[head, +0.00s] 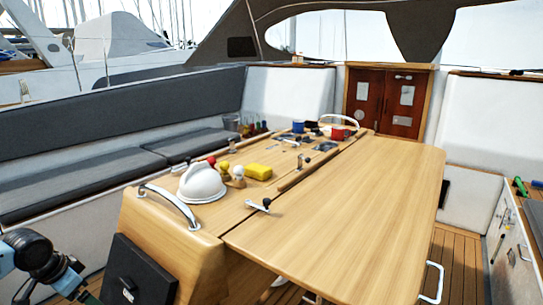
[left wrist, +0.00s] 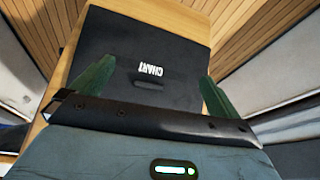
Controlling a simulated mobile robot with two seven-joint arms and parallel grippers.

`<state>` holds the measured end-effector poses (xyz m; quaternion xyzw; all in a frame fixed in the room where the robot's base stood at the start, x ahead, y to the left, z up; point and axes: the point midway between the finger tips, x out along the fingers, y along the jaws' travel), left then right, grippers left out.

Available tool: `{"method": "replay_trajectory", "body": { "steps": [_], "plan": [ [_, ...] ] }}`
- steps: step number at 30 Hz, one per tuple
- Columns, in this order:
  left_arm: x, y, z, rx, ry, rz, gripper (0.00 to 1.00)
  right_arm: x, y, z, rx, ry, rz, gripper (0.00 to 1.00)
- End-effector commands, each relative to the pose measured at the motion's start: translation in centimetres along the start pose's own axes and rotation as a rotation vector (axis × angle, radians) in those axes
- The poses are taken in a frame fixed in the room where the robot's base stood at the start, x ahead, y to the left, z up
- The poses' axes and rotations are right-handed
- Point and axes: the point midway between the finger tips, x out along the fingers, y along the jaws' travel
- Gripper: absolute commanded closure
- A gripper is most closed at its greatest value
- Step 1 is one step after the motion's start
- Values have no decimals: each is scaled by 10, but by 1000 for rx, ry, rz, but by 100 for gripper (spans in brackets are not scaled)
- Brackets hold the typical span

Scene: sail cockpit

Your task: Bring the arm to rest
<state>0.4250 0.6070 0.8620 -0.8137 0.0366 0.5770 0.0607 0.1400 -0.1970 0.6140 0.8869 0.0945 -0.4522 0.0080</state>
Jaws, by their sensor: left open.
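My left arm comes in at the lower left of the head view, near the front end of the cockpit table (head: 360,215). In the left wrist view my left gripper (left wrist: 155,74) is open, its two green fingers spread apart with nothing between them. Beyond the fingers is a black flat case with the label CHART (left wrist: 135,40); I cannot tell whether the fingers touch it. In the head view a black panel (head: 135,270) sits on the table's front end, beside my left arm. My right gripper is not in view.
On the table are a white helmet-like dome (head: 201,184), a yellow block (head: 258,171), a red mug (head: 338,134) and several small items. A metal handrail (head: 170,205) curves at the near left corner. A grey-cushioned bench (head: 90,180) runs along the left. The table's right leaf is clear.

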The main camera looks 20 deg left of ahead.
Motion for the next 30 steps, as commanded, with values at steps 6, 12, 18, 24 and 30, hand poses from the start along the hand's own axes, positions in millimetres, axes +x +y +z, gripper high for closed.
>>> {"method": "replay_trajectory", "body": {
  "steps": [6, 12, 18, 24, 30],
  "plan": [
    [72, 47, 102, -8, 4, 3, 0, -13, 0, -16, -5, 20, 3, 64],
    [112, 122, 176, 7, 44, 23, 0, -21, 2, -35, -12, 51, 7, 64],
    [125, 220, 224, 19, 129, 59, 0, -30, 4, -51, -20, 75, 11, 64],
    [111, 325, 238, 16, 258, 93, 0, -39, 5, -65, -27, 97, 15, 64],
    [82, 406, 226, 4, 388, 109, 0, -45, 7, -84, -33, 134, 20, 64]
  ]
}}
